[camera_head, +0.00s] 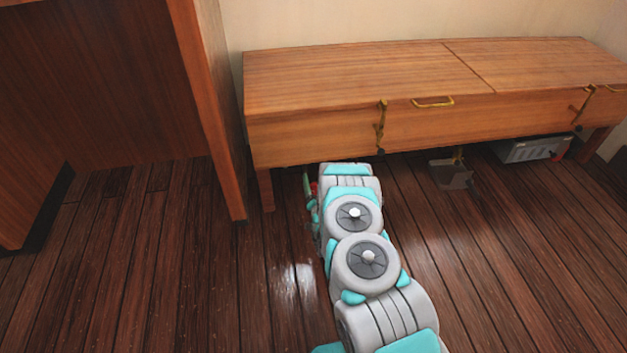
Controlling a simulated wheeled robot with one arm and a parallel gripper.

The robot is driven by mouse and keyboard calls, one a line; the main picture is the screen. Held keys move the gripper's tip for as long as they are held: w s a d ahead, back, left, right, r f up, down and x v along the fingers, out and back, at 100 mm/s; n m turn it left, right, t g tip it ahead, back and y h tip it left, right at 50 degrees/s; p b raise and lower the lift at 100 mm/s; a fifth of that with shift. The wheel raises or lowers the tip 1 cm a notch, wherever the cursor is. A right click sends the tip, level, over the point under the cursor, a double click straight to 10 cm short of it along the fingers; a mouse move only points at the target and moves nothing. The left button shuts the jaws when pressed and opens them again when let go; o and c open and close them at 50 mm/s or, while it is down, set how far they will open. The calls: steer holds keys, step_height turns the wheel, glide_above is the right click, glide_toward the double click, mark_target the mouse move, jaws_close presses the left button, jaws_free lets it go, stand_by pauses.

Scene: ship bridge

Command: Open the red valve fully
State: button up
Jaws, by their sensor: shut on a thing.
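A small part of the red valve (314,188) shows just left of the end of my arm, low under the front left of the wooden bench. The rest of the valve is hidden behind my arm, so how far it is turned cannot be seen. My gripper (309,187) is mostly hidden by my own arm links. Only a narrow edge of it shows beside the red part, and it is shut on the valve.
The wooden bench (350,85) with brass latches spans the back. A wooden panel (205,100) stands close on the left. A grey box (532,149) and a dark metal object (452,174) sit under the bench. The floor (180,270) in front is clear.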

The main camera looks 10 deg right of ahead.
steer(key=n+p, duration=0.2)
steer(key=shift+r+n, duration=0.1)
steer(key=shift+n, duration=0.3)
steer(key=n+p, duration=0.3)
steer(key=n, duration=0.1)
steer(key=shift+n, duration=0.3)
steer(key=n+p, duration=0.4)
steer(key=n, duration=0.2)
steer(key=n+p, duration=0.2)
steer(key=n, duration=0.3)
steer(key=shift+n+p, duration=0.3)
steer(key=shift+n, duration=0.1)
steer(key=n, duration=0.5)
steer(key=shift+n+b, duration=0.35)
steer(key=shift+n, duration=0.05)
steer(key=o, duration=1.3)
steer(key=shift+s, duration=0.1)
